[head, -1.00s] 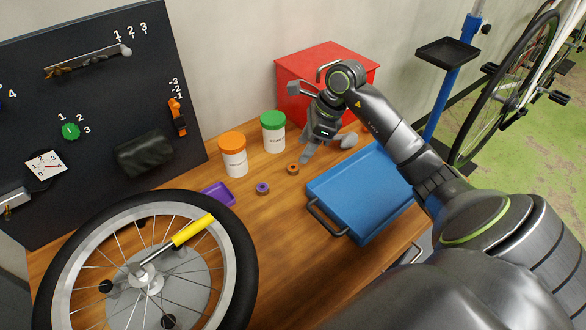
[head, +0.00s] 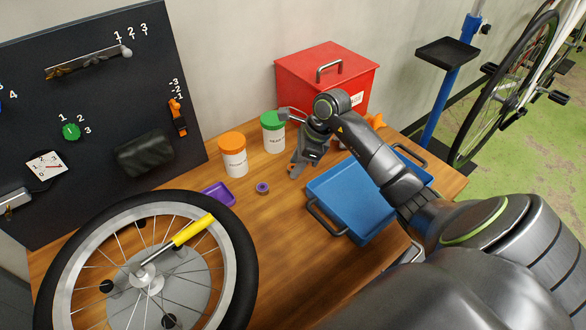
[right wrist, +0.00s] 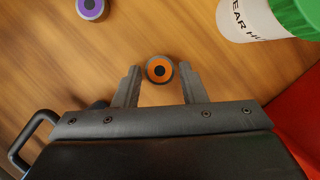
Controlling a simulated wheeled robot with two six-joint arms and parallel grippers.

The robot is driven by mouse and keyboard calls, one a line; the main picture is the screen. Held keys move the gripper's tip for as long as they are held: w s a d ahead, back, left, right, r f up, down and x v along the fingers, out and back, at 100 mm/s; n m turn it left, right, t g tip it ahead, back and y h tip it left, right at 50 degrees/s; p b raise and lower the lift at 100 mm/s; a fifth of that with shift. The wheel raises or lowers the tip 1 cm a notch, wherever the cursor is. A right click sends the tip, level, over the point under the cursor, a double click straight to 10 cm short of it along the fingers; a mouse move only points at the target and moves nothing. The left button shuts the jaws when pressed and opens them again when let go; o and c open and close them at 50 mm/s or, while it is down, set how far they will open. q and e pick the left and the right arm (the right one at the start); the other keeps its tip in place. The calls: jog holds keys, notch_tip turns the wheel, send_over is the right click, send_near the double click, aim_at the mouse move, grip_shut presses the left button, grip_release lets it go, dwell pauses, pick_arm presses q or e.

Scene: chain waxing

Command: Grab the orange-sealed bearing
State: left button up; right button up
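The orange-sealed bearing (right wrist: 159,69) lies on the wooden bench between the fingertips of my right gripper (right wrist: 160,80) in the right wrist view. The fingers are open, with a small gap on each side of it. In the head view, my right gripper (head: 296,172) hangs low over the bench and hides most of the bearing (head: 290,168). A purple-sealed bearing (head: 262,188) lies to the left; it also shows in the right wrist view (right wrist: 92,8). My left gripper is not in view.
A green-lidded jar (head: 273,137) and an orange-lidded jar (head: 233,160) stand behind. A blue tray (head: 345,205) lies right of the gripper, a red box (head: 320,75) behind it. A purple tray (head: 218,195) and a wheel (head: 240,250) are at left.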

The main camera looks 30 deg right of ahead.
jog(key=c, duration=0.7)
